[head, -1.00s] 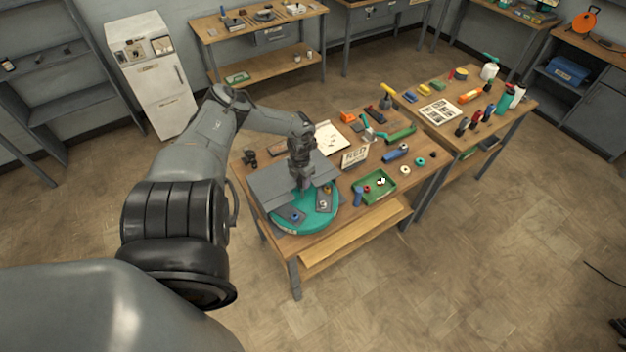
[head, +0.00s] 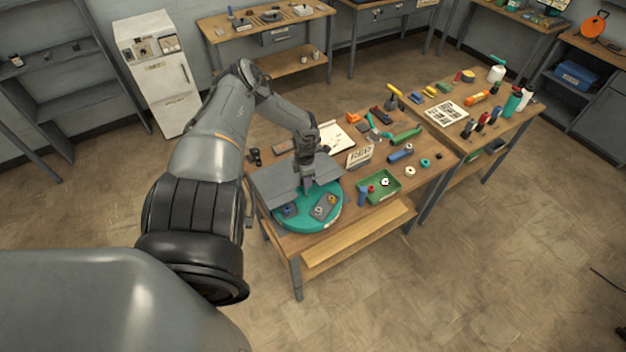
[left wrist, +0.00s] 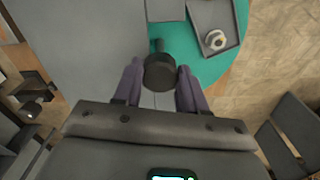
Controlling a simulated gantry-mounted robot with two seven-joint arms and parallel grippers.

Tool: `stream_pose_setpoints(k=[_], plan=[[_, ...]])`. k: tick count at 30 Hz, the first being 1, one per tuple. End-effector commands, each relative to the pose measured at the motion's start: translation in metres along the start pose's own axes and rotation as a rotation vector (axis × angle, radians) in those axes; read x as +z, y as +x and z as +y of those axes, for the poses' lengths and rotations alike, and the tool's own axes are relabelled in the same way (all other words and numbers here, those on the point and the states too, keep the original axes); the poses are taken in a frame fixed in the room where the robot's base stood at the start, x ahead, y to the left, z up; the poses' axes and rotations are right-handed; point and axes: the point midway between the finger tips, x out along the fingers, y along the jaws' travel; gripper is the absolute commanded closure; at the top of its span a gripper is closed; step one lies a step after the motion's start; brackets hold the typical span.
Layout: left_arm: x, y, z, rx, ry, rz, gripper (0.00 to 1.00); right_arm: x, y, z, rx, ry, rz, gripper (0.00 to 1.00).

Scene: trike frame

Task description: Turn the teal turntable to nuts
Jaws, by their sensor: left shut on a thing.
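The teal turntable (head: 335,218) sits at the near left corner of the wooden bench, its back part hidden under a grey cover (head: 272,186). Two grey trays show on its open front: one with a blue part (head: 288,210), one with a pale ring-shaped part (head: 319,211). My left gripper (head: 307,186) points down at the turntable beside the cover. In the left wrist view its fingers (left wrist: 159,88) are shut on a dark round knob (left wrist: 159,73), with the teal disc (left wrist: 210,68) and the ring part (left wrist: 215,39) to the right. My right gripper is not in view.
A lettered sign (head: 360,156) and a clipboard (head: 335,137) are behind. A second bench with bottles and tools adjoins at right.

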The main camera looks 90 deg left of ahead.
Motion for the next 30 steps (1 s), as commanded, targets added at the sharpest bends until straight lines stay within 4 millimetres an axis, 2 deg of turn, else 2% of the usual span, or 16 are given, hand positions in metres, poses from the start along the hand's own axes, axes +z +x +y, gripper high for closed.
stream_pose_setpoints(k=[15,30], plan=[[-0.001,0.003,0.0,0.001,0.256,0.002,1.0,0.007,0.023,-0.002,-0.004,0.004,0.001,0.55],[-0.001,0.002,0.0,0.002,0.422,0.001,1.0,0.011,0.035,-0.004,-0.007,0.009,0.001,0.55]])
